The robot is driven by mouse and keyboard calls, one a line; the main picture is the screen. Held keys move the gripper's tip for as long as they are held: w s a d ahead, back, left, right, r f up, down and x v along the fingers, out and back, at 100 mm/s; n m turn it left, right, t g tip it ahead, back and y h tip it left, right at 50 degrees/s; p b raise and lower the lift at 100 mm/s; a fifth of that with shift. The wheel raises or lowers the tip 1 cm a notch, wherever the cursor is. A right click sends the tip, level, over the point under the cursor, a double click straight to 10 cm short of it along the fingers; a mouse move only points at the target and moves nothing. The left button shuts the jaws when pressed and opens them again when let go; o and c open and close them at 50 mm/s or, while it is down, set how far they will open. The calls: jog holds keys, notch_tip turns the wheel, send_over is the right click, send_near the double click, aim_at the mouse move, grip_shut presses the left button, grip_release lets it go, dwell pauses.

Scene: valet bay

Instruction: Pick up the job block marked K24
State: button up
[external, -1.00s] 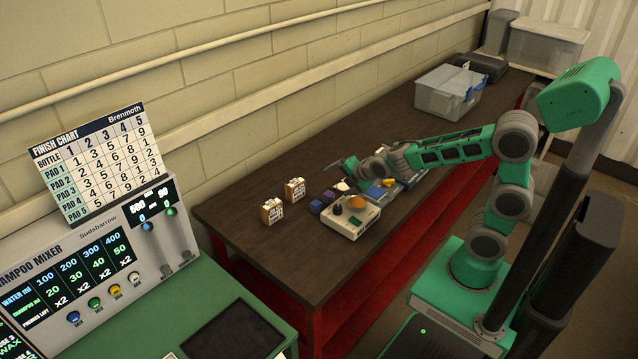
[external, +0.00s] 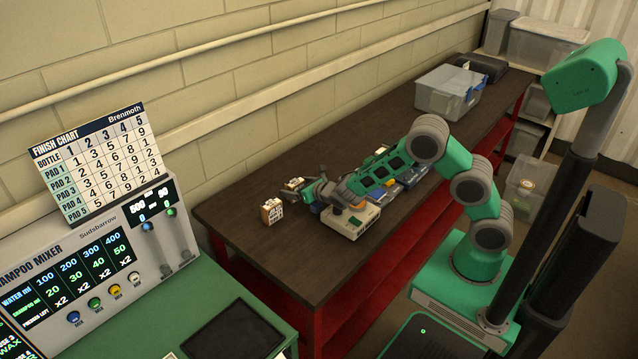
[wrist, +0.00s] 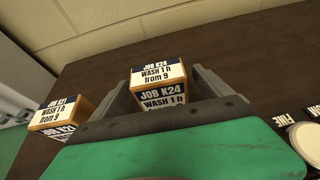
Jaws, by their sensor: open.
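The job block marked K24 (wrist: 160,85) is orange-brown with white labels reading "JOB K24, WASH 1 h from 9". In the wrist view it stands straight ahead, framed between the two grey fingers of my gripper (wrist: 164,98), which are apart. I cannot tell whether either finger touches it. In the external view the block (external: 293,183) is partly hidden by my gripper (external: 299,190), low over the bench. A similar block marked K21 (wrist: 62,115) stands to the left in the wrist view and also shows in the external view (external: 271,212).
The brown bench top (external: 255,245) is clear in front of the blocks. A cream control box (external: 355,224) sits close under my arm. Blue trays (external: 385,193) and a clear bin (external: 449,92) lie farther along. The block wall (wrist: 140,30) is behind.

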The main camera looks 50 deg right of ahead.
jog(key=shift+c, duration=0.2)
jog(key=c, duration=1.5)
